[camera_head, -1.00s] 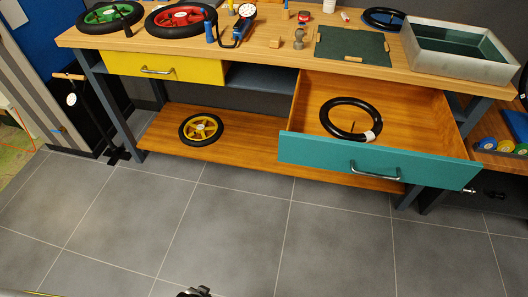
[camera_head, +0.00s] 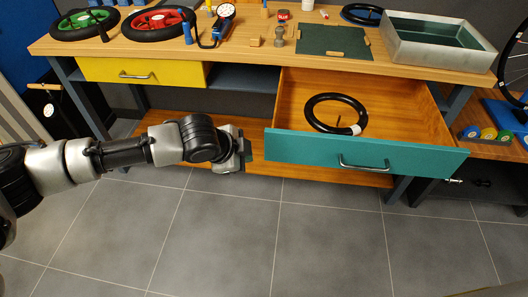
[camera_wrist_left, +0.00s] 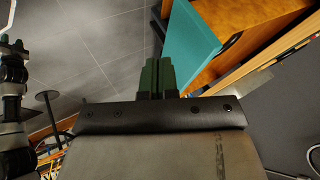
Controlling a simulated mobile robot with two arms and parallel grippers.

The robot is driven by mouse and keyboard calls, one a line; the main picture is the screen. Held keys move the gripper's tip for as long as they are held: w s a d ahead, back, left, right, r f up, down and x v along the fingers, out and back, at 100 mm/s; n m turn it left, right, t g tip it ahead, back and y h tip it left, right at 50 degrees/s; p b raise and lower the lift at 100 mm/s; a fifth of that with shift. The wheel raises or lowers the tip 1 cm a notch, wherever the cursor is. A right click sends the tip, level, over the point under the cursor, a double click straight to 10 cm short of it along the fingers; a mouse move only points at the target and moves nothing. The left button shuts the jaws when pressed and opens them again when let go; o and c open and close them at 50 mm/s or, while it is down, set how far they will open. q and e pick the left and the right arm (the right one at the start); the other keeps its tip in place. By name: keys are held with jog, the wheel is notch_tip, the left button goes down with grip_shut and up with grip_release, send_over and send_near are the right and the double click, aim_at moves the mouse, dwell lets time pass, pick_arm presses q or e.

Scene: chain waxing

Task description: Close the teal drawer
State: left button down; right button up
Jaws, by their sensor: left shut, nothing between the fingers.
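The teal drawer (camera_head: 365,153) is pulled out from under the workbench, with a silver bar handle (camera_head: 363,164) on its front. A black tyre ring (camera_head: 335,113) with a white tag lies inside it. My left gripper (camera_head: 246,149) is shut and empty, just left of the drawer front's left end. In the left wrist view the shut green fingertips (camera_wrist_left: 157,75) point toward the floor beside the teal front (camera_wrist_left: 190,45), with a gap visible between them. My right gripper is not in view.
The yellow drawer (camera_head: 145,72) at left is closed. The workbench top (camera_head: 240,52) carries wheels, a pump, a green mat (camera_head: 333,40) and a metal tray (camera_head: 437,42). A lower shelf (camera_head: 310,174) runs beneath. The grey floor in front is clear.

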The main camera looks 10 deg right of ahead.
aim_at(271, 154)
pick_arm(q)
jog(key=shift+w+d+f, duration=0.95)
jog(key=shift+w+f, duration=0.3)
jog(key=shift+f, duration=0.05)
jog(key=shift+w+d+f, duration=0.95)
jog(key=shift+w+f, duration=0.3)
jog(key=shift+w, duration=0.05)
jog(key=shift+w+d+f, duration=0.95)
jog(key=shift+w+f, duration=0.3)
jog(key=shift+f, duration=0.05)
jog(key=shift+w, duration=0.1)
